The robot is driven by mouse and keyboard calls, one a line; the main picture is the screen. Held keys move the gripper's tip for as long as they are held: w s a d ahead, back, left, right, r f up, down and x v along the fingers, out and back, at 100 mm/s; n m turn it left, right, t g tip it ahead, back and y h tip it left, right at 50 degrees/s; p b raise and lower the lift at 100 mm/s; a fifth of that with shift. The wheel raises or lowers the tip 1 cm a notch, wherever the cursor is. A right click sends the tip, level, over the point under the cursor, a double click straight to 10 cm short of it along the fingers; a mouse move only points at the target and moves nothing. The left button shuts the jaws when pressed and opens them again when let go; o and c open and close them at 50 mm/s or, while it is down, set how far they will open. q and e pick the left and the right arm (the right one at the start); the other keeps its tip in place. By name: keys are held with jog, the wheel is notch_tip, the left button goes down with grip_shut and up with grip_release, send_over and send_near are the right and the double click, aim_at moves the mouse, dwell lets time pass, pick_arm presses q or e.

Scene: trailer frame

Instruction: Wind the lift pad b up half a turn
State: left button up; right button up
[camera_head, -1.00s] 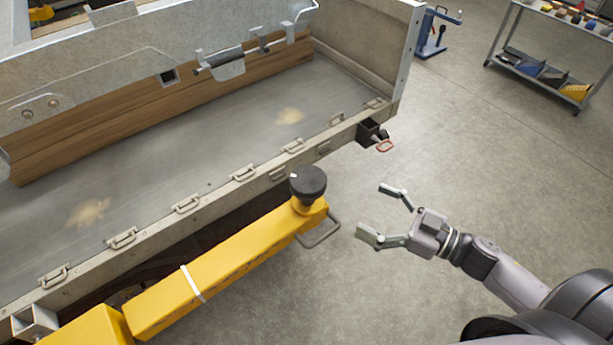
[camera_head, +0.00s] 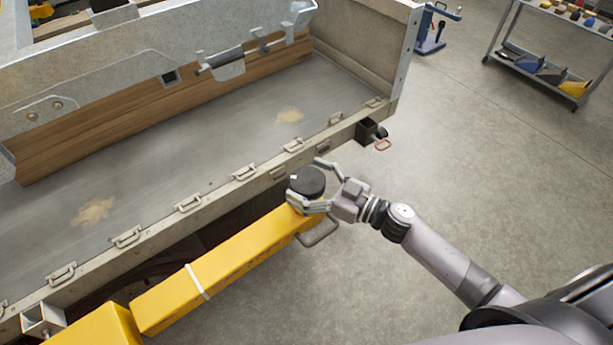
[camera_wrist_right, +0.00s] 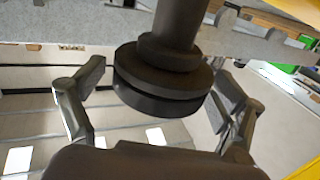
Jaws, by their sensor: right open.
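The lift pad (camera_head: 307,181) is a round black disc on top of the end of a yellow lift arm (camera_head: 237,246), close to the trailer's side edge. In the right wrist view the black pad (camera_wrist_right: 160,98) and its stem sit between the two fingers. My right gripper (camera_head: 306,184) is open around the pad, one finger on its far side and one on its near side. In the wrist view gaps show between the pad and both fingers. My left gripper is not in view.
The trailer bed (camera_head: 190,165) with its row of lashing loops lies just beyond the pad. A grey metal handle loop (camera_head: 320,232) sticks out from the yellow arm's end. Open floor (camera_head: 480,140) lies to the right, with a tool trolley (camera_head: 545,62) at the back.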

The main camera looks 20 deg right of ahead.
jog(key=shift+c, duration=0.2)
jog(key=c, duration=1.1)
jog(key=shift+c, duration=0.2)
jog(key=shift+w+y, duration=0.1)
jog(key=shift+y, duration=0.2)
jog(key=n+g+y, duration=0.1)
jog(key=n+g, duration=0.1)
jog(key=shift+f+g+y+b, duration=0.1)
jog(key=shift+g+y+b, duration=0.2)
jog(key=shift+y, duration=0.1)
jog(key=shift+f+n+g+y+b, duration=0.1)
jog(key=shift+n+g+y+b, duration=0.55)
jog(key=shift+n+g, duration=0.3)
jog(key=n+g+y+b, duration=0.1)
jog(key=n+g+b, duration=0.1)
jog(key=n+g+y+b, duration=0.1)
jog(key=g+b, duration=0.1)
jog(key=g, duration=0.1)
jog(key=shift+f+n+g, duration=0.1)
jog(key=shift+n+g, duration=0.25)
jog(key=shift+a+n+g+b, duration=0.1)
jog(key=shift+n+g+b, duration=0.9)
jog(key=shift+g+b, duration=0.5)
jog(key=shift+s, duration=0.2)
